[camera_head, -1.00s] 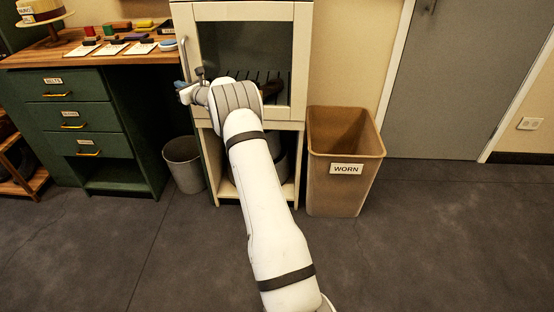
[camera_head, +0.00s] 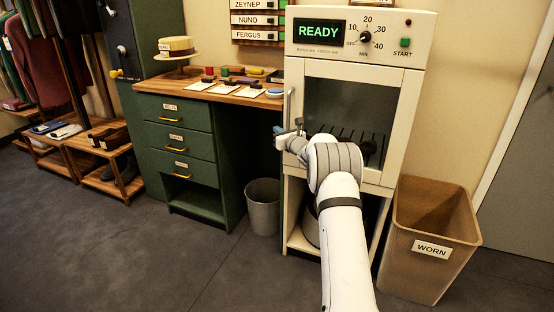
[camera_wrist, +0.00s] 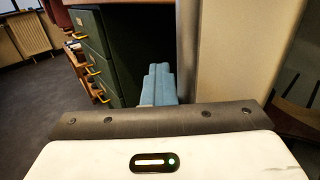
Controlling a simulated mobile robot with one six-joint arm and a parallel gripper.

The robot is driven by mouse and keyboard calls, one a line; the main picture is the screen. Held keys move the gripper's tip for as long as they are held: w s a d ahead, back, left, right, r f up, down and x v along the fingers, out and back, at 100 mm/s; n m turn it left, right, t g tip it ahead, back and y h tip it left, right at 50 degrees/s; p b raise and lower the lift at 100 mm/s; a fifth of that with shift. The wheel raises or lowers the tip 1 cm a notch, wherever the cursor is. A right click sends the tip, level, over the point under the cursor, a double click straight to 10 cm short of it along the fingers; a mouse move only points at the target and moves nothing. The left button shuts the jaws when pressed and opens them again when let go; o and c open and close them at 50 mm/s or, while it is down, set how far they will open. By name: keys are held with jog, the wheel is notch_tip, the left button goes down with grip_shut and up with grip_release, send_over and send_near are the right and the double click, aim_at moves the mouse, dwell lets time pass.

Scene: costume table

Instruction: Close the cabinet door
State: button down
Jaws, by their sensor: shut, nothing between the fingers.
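The cream cabinet (camera_head: 300,67) stands against the wall, with a panel reading READY on top. Its glass-paned door (camera_head: 398,135) looks flush with the front in the head view; a small gap cannot be ruled out. The upright handle (camera_head: 289,106) is on the door's left side. My gripper (camera_head: 278,133) is at the door's left edge, just below the handle, and contact cannot be told. In the wrist view my blue-grey fingers (camera_wrist: 158,84) are together and empty, beside a cream upright face (camera_wrist: 236,55). My arm hides the door's lower middle.
A green desk (camera_head: 205,205) with drawers and small items on top stands left of the cabinet. A grey bin (camera_head: 262,208) sits between them. A brown bin labelled WORN (camera_head: 430,250) stands close on the right. The floor at front left is clear.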

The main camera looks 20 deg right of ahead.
jog(key=s+a, duration=0.9)
jog(key=s, duration=0.1)
jog(key=s+a+r+n+g+y+p, duration=0.3)
jog(key=s+a+r+n+g+p, duration=0.25)
jog(key=s+a+r+n, duration=0.45)
jog(key=s+a+r+n+g+y+p, duration=0.35)
jog(key=s+a+r+n+p, duration=0.35)
jog(key=s, duration=0.5)
jog(key=s+d+r+n+g+h+p, duration=0.1)
jog(key=s+r+n+g+h+p, duration=0.15)
jog(key=s+n+p, duration=0.4)
jog(key=s+d+r+n+g+h+p, duration=0.1)
jog(key=s+d+r+n+g, duration=0.15)
jog(key=s, duration=0.75)
jog(key=s+d+r+n+h+p, duration=0.1)
jog(key=s+d+n+h+p, duration=0.2)
jog(key=s, duration=0.3)
jog(key=s+d+r+n+g+h+p, duration=0.1)
jog(key=s+d+r+n+h+p, duration=0.1)
jog(key=s, duration=0.5)
jog(key=d+n+h+p, duration=0.1)
jog(key=d+n+h, duration=0.1)
jog(key=d, duration=0.1)
jog(key=shift+d+r+n, duration=0.25)
jog(key=shift+n, duration=0.05)
